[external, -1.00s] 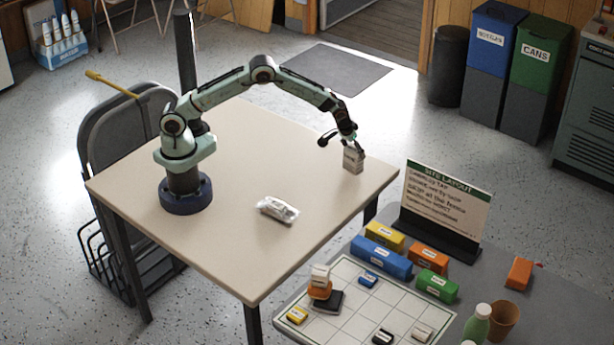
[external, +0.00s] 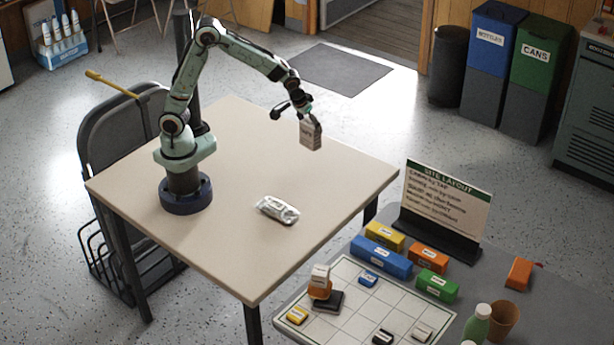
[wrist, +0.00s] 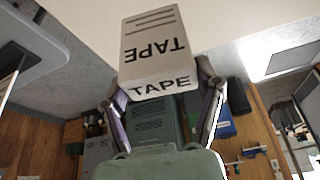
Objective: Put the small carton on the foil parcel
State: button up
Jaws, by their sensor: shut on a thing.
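The small carton (external: 311,136) is a pale box, held up above the table at its far right part. My gripper (external: 308,119) is shut on its upper part. In the wrist view the carton (wrist: 155,48) shows the word TAPE on two faces, between the fingers of my gripper (wrist: 160,92). The foil parcel (external: 278,210) is a crumpled silvery packet lying flat on the table, nearer the camera and left of the carton. The parcel does not show in the wrist view.
The beige table (external: 235,255) is otherwise clear around the parcel. A lower grey side table at the front right holds a gridded board (external: 352,322), coloured blocks, a sign (external: 445,200), a green bottle (external: 477,323) and a brown cup (external: 503,318).

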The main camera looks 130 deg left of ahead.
aim_at(300, 127)
jog(key=shift+s+f+n+g, duration=0.1)
jog(key=shift+s+n+g, duration=0.2)
jog(key=shift+n, duration=0.4)
jog(key=s+n, duration=0.1)
jog(key=s+d+n+g, duration=0.1)
jog(key=shift+d+f+n, duration=0.2)
jog(key=shift+f+n, duration=0.1)
jog(key=shift+f, duration=0.1)
jog(key=w+d+m+t, duration=0.1)
jog(key=w+d, duration=0.2)
jog(key=d, duration=0.6)
jog(key=w+d+m, duration=0.1)
jog(key=w+d, duration=0.1)
jog(key=d, duration=0.6)
jog(key=f, duration=0.7)
jog(key=shift+w+d+f, duration=0.1)
jog(key=shift+d+f, duration=0.1)
jog(key=shift+d, duration=0.1)
jog(key=shift+f, duration=0.3)
jog(key=shift+f, duration=0.1)
jog(key=o, duration=1)
jog(key=shift+o, duration=0.2)
